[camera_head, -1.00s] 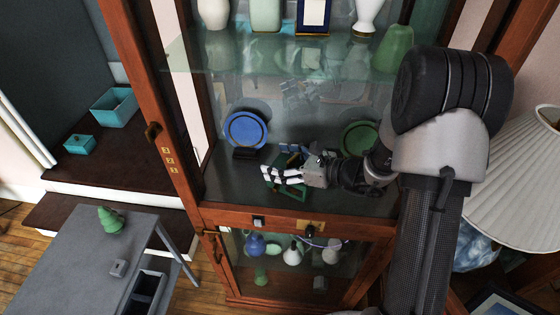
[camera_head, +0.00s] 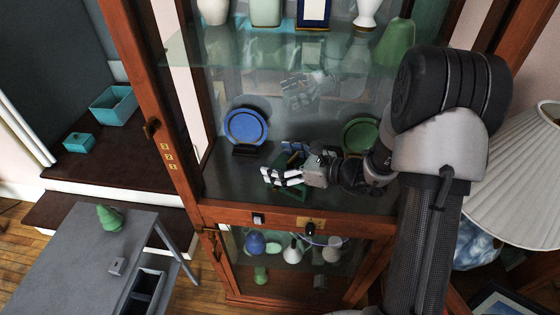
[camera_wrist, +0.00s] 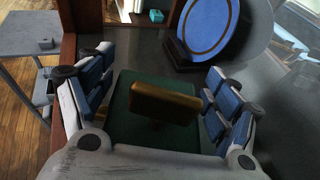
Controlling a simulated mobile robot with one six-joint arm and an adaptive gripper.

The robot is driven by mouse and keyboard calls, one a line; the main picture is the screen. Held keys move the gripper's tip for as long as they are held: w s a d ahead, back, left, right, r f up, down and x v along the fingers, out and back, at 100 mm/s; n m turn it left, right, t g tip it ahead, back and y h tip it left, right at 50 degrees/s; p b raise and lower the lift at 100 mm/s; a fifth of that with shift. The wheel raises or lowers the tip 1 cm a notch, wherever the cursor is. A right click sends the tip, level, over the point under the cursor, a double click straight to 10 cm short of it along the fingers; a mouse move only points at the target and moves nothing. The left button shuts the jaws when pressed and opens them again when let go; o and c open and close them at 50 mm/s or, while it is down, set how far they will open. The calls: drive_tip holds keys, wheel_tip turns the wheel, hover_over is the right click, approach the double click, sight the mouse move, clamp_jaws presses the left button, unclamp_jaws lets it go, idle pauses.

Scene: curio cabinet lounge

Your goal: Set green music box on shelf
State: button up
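The green music box (camera_wrist: 125,133), dark green with a gold block (camera_wrist: 165,100) on top, sits between my fingers in the wrist view. In the head view its green edge (camera_head: 291,192) shows low over the cabinet's glass shelf (camera_head: 225,180), mostly hidden by my gripper (camera_head: 290,163). My gripper also shows in the wrist view (camera_wrist: 155,90). Its blue-padded fingers stand apart on either side of the box, with a gap visible on the right. The box's underside is hidden, but it appears to rest on the shelf.
A blue plate (camera_head: 246,127) on a dark stand is behind and left of the box. A green plate (camera_head: 360,135) is at right, behind my arm. A glass shelf with vases is above. The cabinet's wooden side post (camera_head: 150,110) borders the left.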

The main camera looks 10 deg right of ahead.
drive_tip(key=shift+o, duration=0.8)
wheel_tip(320, 180, up, 10)
drive_tip(key=s+a+r+n+g, duration=0.3)
drive_tip(key=s+a+n+g, duration=0.1)
drive_tip(key=s+a+n, duration=0.3)
drive_tip(key=s+n+g+h, duration=0.2)
drive_tip(key=s+n, duration=0.4)
drive_tip(key=s, duration=0.4)
drive_tip(key=s+d+n+t+h, duration=0.1)
drive_tip(key=s+d+n+h, duration=0.8)
drive_tip(key=s+n, duration=0.4)
drive_tip(key=shift+s+d+r, duration=0.15)
drive_tip(key=shift+d+r, duration=0.2)
drive_tip(key=shift+d, duration=0.15)
drive_tip(key=shift+c, duration=0.6)
